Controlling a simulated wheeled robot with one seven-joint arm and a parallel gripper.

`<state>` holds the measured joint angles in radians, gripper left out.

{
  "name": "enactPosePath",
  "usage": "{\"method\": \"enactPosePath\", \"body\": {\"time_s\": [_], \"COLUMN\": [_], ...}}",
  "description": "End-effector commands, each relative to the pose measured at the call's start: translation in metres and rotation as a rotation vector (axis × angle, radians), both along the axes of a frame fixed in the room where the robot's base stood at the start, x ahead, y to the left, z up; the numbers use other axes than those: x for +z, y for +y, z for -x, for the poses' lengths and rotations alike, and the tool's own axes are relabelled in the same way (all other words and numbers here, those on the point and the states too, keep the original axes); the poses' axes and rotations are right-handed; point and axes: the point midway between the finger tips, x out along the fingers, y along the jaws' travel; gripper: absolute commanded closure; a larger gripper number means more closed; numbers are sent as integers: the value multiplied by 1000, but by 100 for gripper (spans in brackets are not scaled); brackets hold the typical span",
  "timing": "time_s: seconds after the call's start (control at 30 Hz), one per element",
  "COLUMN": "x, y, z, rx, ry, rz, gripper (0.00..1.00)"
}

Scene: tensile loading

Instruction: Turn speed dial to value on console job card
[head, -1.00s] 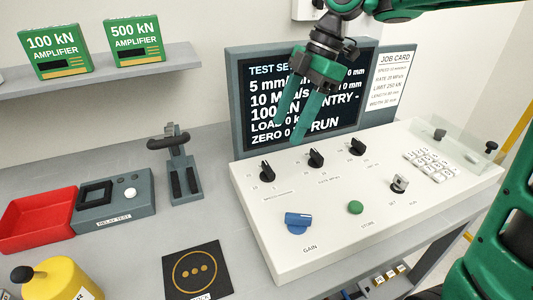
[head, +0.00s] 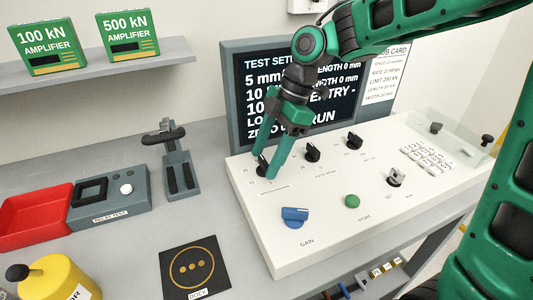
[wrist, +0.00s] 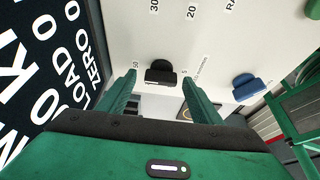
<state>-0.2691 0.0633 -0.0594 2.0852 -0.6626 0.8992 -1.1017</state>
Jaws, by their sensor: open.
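The speed dial, a black knob (head: 261,165), is the leftmost of three on the white console (head: 330,215). The wrist view shows this black dial (wrist: 160,72) between my two fingers. My gripper (head: 268,170) is open and points down at it, one finger on each side, with gaps showing in the wrist view (wrist: 160,80). The fingers partly hide the dial in the head view, and its setting cannot be read. The job card (head: 384,75) is behind the console at the right, partly covered by my arm. Its speed line is too small to read surely.
Two more black dials (head: 312,152) stand to the right. A blue gain knob (head: 295,216), a green button (head: 352,201) and a silver key switch (head: 395,177) are nearer the front. The dark screen (head: 262,110) stands close behind my gripper.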

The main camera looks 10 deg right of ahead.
Motion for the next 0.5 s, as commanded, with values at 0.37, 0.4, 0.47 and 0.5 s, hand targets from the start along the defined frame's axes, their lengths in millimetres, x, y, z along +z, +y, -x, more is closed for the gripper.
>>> {"method": "enactPosePath", "body": {"time_s": [0.37,0.4,0.47,0.5], "x": [0,0,1,1], "y": [0,0,0,0], "z": [0,-1,-1,-1], "rx": [-1,-2,-4,-7], "ry": [-1,-1,-2,-1], "rz": [0,0,0,0], "gripper": [82,82,82,82]}}
